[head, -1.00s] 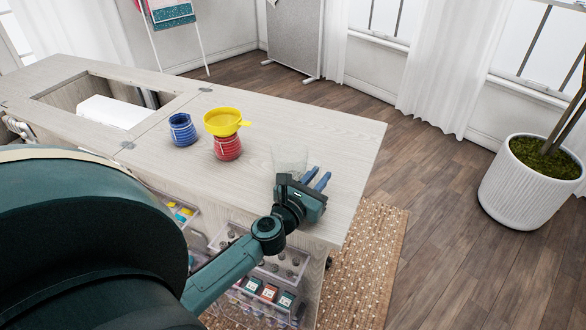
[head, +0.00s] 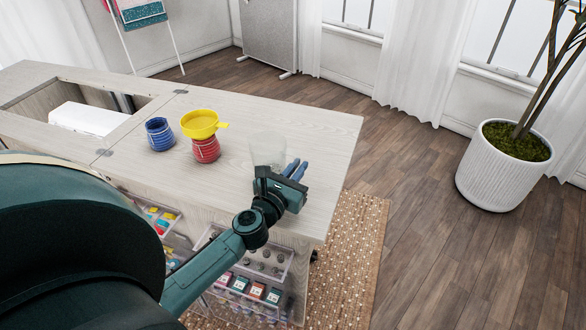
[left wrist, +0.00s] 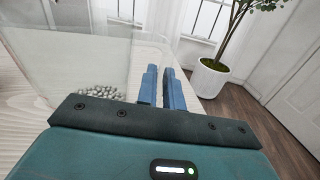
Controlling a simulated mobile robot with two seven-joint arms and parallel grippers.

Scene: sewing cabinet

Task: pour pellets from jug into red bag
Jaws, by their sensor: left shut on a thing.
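The red bag (head: 206,151) stands on the cabinet top with a yellow funnel (head: 200,123) set in its mouth. The clear jug (head: 268,150) is to the right of the bag. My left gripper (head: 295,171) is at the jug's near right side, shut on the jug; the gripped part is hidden. In the left wrist view the see-through jug (left wrist: 60,70) fills the left, with grey pellets (left wrist: 100,92) low inside. The gripper's blue fingers (left wrist: 163,88) are close together beside it. The jug looks roughly upright. My right gripper is not in view.
A blue bag (head: 160,134) stands left of the red bag. The cabinet top (head: 310,125) is bare behind and right of the jug. An opening with a white machine (head: 88,118) lies at the left. Clear drawers (head: 255,262) sit below the front edge. A potted plant (head: 502,170) stands at right.

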